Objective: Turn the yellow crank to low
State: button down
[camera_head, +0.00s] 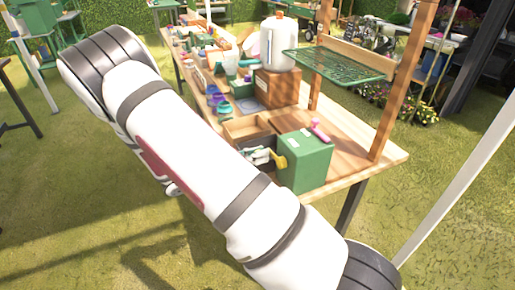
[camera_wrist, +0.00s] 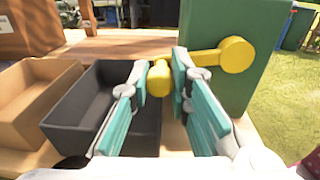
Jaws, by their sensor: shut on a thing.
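The yellow crank (camera_wrist: 236,54) is on the side of a green box (camera_wrist: 262,20), which stands on the wooden table. Its arm reaches left from a round hub to a knob (camera_wrist: 159,78) in the wrist view. My gripper (camera_wrist: 162,72) has its teal-padded fingers around the knob and is shut on it. In the head view the crank (camera_head: 281,162) shows on the left face of the green box (camera_head: 306,160), with my gripper (camera_head: 266,156) at it. I cannot read any low mark on the box.
A black tray (camera_wrist: 68,129) and a wooden tray (camera_wrist: 12,103) sit left of the box. A pink-handled thing (camera_head: 319,130) lies on the box. A white jug (camera_head: 279,42) stands on a wooden block (camera_head: 277,88) behind. Wooden posts (camera_head: 405,80) rise at the table's right.

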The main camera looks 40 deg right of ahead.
jog(key=shift+s+a+f+n, duration=0.1)
jog(key=shift+s+f+n, duration=0.05)
jog(key=shift+f+n, duration=0.45)
jog(key=shift+s+a+f+n, duration=0.15)
jog(key=shift+f+n, duration=0.25)
jog(key=shift+n, duration=0.4)
jog(key=shift+d, duration=0.1)
jog(key=c, duration=1.4)
grip_release()
jog(key=shift+c, duration=0.2)
jog(key=v, duration=1.2)
